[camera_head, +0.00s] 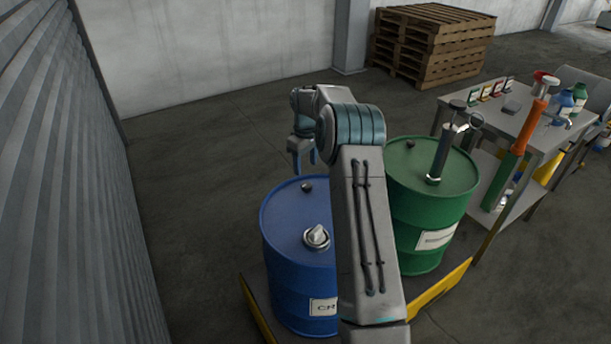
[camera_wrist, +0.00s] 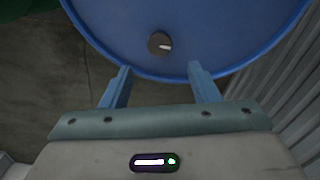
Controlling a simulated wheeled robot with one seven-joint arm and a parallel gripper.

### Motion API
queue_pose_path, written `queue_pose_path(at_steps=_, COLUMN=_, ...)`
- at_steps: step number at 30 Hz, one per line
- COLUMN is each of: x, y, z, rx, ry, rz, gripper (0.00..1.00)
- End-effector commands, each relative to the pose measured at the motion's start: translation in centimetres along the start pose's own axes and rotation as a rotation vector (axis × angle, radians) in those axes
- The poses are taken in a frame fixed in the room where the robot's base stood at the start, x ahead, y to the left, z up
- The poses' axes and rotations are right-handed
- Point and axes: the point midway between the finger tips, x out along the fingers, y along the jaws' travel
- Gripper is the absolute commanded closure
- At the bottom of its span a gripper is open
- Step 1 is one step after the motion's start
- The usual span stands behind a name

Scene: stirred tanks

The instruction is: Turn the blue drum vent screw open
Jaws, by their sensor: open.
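The blue drum (camera_head: 283,270) stands at the centre left in the head view, partly hidden by my arm. Its lid carries a small dark round fitting (camera_head: 307,187) near the far rim and a larger pale cap (camera_head: 316,237) nearer the front. In the wrist view, the blue lid (camera_wrist: 215,30) fills the top, with a dark round screw (camera_wrist: 160,44) that has a light mark on its face. My gripper (camera_wrist: 163,70) is open and empty. Its blue fingers point toward the lid rim, one on each side below the screw, apart from it. In the head view my gripper (camera_head: 305,160) is beyond the drum's far rim.
A green drum (camera_head: 415,215) with a pump stands right of the blue one, on a yellow-edged pallet base (camera_head: 440,290). A metal table (camera_head: 515,128) with bottles and tools is at right. Wooden pallets (camera_head: 430,45) stand behind. A corrugated wall (camera_head: 75,190) is at left; floor between is clear.

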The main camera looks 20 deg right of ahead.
Motion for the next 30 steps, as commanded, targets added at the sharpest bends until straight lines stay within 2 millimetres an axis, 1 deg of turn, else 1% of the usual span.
queue_pose_path(at_steps=1, x=-1.3, y=0.0, z=-0.1, rx=0.0, ry=0.004, rz=0.003, gripper=0.45)
queue_pose_path(at_steps=3, x=-2.8, y=0.0, z=-0.1, rx=0.0, ry=0.003, rz=0.002, gripper=0.45)
queue_pose_path(at_steps=6, x=-4.4, y=0.0, z=-0.1, rx=0.0, ry=0.003, rz=0.002, gripper=0.45)
queue_pose_path(at_steps=9, x=-5.6, y=0.0, z=-0.1, rx=0.0, ry=0.002, rz=0.002, gripper=0.45)
queue_pose_path(at_steps=15, x=-6.4, y=0.0, z=0.0, rx=0.0, ry=0.001, rz=0.0, gripper=0.45)
queue_pose_path(at_steps=27, x=-6.5, y=0.0, z=0.0, rx=0.0, ry=0.001, rz=0.0, gripper=0.45)
queue_pose_path(at_steps=30, x=-7.1, y=-0.5, z=0.1, rx=0.003, ry=0.002, rz=0.004, gripper=0.45)
